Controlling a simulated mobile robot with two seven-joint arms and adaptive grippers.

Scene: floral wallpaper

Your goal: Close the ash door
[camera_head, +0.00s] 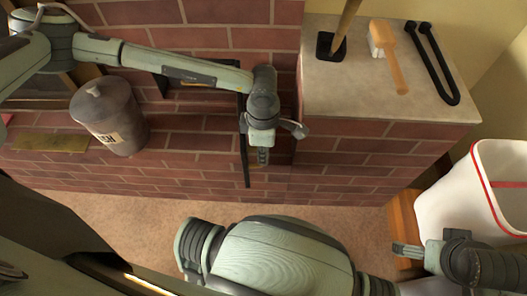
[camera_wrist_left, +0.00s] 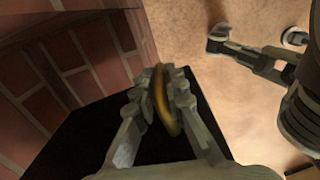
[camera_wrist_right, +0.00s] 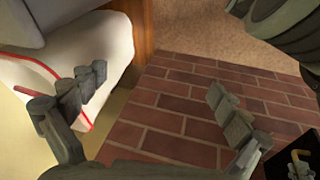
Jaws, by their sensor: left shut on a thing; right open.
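The ash door (camera_head: 244,165) is a black panel seen nearly edge-on in the head view, standing out from the brick wall. In the left wrist view its dark face (camera_wrist_left: 95,135) fills the lower left. My left gripper (camera_head: 263,157) is at the door's right side. In the left wrist view its fingers (camera_wrist_left: 163,100) are shut on the curved brass handle (camera_wrist_left: 160,88). The opening in the wall is partly hidden behind my left arm. My right gripper (camera_head: 408,250) is well to the right of the door; in the right wrist view (camera_wrist_right: 145,98) it is open and empty.
A grey ash bucket (camera_head: 108,122) stands left of the door. A brick block with a stone top (camera_head: 375,95) on the right carries a brush (camera_head: 388,55), black tongs (camera_head: 432,65) and a black-based tool. A white bin (camera_head: 470,195) with red trim stands at the right.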

